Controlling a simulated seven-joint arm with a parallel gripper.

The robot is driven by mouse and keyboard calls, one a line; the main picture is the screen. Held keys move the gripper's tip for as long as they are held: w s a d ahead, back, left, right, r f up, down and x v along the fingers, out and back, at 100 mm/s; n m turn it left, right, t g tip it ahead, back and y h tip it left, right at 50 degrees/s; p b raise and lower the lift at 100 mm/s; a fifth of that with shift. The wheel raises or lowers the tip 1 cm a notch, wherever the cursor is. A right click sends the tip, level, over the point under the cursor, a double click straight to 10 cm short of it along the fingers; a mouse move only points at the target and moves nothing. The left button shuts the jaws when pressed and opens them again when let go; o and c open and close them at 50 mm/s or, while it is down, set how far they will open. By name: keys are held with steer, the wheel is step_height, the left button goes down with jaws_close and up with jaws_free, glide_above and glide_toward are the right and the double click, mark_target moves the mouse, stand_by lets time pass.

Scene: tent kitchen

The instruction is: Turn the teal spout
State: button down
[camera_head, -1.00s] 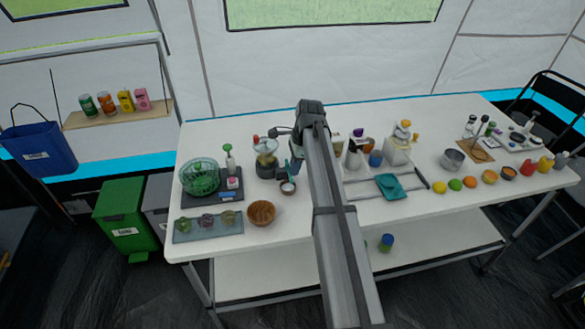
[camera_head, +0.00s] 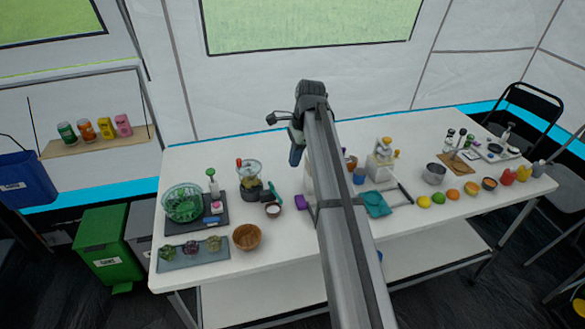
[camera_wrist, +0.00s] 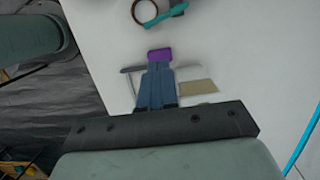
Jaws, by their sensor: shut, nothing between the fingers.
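A small teal piece (camera_head: 272,188), which looks like the spout, sticks out above a round dark-rimmed cup (camera_head: 273,210) beside the blender-like jar. In the wrist view the teal piece (camera_wrist: 166,17) crosses next to the brown ring of the cup (camera_wrist: 145,10), at the top edge, beyond my fingertips. My gripper (camera_head: 295,157) has blue fingers and hangs above the back of the table, right of the teal piece in the picture. In the wrist view my gripper (camera_wrist: 158,66) is shut and empty, with a purple block (camera_wrist: 160,54) showing just past its tips.
A clear jar (camera_head: 249,182) stands left of the teal piece. The purple block (camera_head: 302,202) lies to its right. A wooden bowl (camera_head: 247,237) stands in front. A folded teal cloth (camera_head: 376,204) lies farther right. My arm hides the table's middle.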

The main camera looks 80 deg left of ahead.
mark_target(275, 192)
steer(key=c, duration=1.7)
jaws_free()
steer(key=shift+a+r, duration=0.2)
steer(key=shift+r, duration=0.1)
steer(key=o, duration=0.4)
steer(key=a, duration=0.1)
steer(key=a+r+n+g, duration=0.1)
steer(key=a, duration=0.1)
steer(key=a+n, duration=0.1)
steer(key=shift+s+a+r+g+h, duration=0.15)
steer(key=shift+s+a+g+h, duration=0.15)
steer(key=shift+h, duration=0.1)
steer(key=shift+o, duration=0.8)
steer(key=shift+a+r+n, duration=0.1)
steer(key=shift+a+n, duration=0.25)
steer(key=shift+n, duration=0.05)
steer(key=shift+o, duration=0.8)
steer(key=shift+s, duration=0.15)
steer(key=shift+o, duration=0.8)
steer(key=shift+s+d+f+g, duration=0.1)
steer(key=shift+s+f+g, duration=0.15)
steer(key=shift+f, duration=0.2)
steer(key=shift+o, duration=0.3)
steer(key=x, duration=1.2)
steer(key=shift+d+f, duration=0.2)
steer(key=shift+f, duration=0.1)
jaws_close()
